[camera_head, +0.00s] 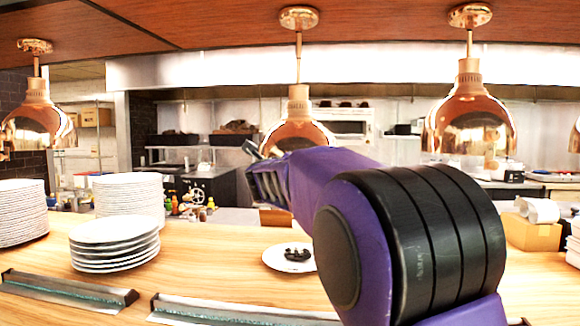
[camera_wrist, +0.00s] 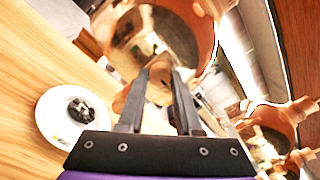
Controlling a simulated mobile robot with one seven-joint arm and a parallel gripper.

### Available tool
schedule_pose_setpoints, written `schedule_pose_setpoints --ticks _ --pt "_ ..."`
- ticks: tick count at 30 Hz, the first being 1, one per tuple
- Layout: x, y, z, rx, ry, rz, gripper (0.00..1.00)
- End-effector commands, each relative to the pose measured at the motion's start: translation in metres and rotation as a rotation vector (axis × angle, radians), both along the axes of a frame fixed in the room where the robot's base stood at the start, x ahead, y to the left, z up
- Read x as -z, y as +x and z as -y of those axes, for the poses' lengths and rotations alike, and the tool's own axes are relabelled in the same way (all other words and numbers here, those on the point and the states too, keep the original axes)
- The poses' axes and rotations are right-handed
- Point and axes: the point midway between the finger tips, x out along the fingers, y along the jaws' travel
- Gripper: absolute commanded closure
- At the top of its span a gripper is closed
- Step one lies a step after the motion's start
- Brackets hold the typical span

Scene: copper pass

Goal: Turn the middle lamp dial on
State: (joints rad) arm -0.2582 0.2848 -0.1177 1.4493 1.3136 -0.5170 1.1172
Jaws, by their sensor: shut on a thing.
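The middle copper lamp (camera_head: 298,102) hangs from the ceiling on a thin rod. My arm covers the lower part of its shade in the head view. My gripper (camera_head: 255,152) is raised at the shade's lower left. In the wrist view the lamp's shiny shade (camera_wrist: 200,22) fills the top, just beyond my gripper (camera_wrist: 157,88). The fingers stand apart, shut on a small copper-coloured dial (camera_wrist: 157,80) between their tips. The dial's turned position is too unclear to tell.
Other copper lamps hang at the left (camera_head: 38,118) and right (camera_head: 468,115). Below are plate stacks (camera_head: 115,240) on the wooden counter (camera_head: 215,255) and a small plate (camera_head: 275,262) with dark food. Metal strips (camera_head: 70,288) lie along the front.

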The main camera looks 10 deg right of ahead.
Motion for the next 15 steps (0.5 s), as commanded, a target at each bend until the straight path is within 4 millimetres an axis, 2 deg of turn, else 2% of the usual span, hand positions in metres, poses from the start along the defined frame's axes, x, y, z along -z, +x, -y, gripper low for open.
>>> schedule_pose_setpoints --ticks 15 --pt "-0.0008 0.0000 0.0003 0.000 -0.065 -0.023 1.00"
